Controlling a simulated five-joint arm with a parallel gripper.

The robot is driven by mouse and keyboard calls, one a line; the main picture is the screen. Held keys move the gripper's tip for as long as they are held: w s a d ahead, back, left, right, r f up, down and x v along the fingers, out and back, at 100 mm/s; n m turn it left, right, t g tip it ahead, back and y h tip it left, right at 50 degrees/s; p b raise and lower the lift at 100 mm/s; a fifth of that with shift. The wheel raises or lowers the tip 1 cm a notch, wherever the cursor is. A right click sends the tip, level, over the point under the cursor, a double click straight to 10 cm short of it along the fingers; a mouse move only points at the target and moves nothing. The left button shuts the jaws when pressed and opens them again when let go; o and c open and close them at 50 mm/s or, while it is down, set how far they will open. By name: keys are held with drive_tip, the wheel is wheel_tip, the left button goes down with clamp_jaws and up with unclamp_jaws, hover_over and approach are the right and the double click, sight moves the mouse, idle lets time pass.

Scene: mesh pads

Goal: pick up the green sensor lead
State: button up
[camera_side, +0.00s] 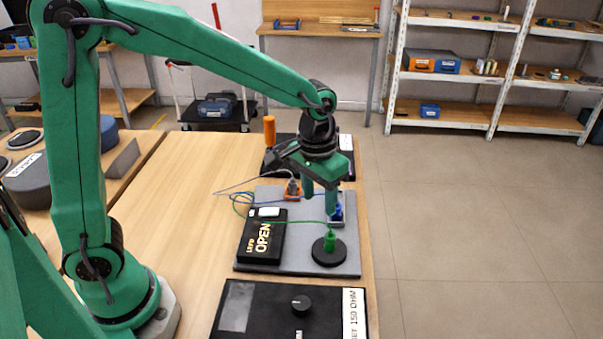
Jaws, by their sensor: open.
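The green sensor lead has a green plug (330,243) standing upright on a round black pad (329,257) at the front right of a grey board (285,266). Its thin green wire runs left from the plug and loops behind a black box (262,251) with OPEN in lit letters. My gripper (321,200) points down above the board, behind and above the green plug. Its two green fingers are apart with nothing seen between them. The right finger partly covers a blue plug (338,210) behind it. The gripper appears clear of the green plug.
A grey plug (292,186) sits on an orange pad at the board's back, with its wire running left. A black panel (262,325) with a knob lies at the front. An orange cylinder (269,131) stands at the back. The table's left part (180,210) is clear.

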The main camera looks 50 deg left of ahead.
sight(331, 232)
drive_tip(key=shift+g, duration=0.4)
drive_tip(key=f, duration=0.1)
drive_tip(key=w+d+f, duration=0.1)
drive_tip(key=d+f, duration=0.1)
drive_tip(key=shift+w+d+f, duration=0.1)
drive_tip(key=shift+w+f, duration=0.15)
drive_tip(key=shift+w, duration=0.1)
drive_tip(key=shift+f, duration=0.1)
drive_tip(key=shift+f, duration=1.2)
drive_tip(key=shift+f, duration=0.1)
drive_tip(key=shift+w+f, duration=0.1)
drive_tip(key=shift+f, duration=2.35)
drive_tip(key=c, duration=0.9)
drive_tip(key=shift+r, duration=0.1)
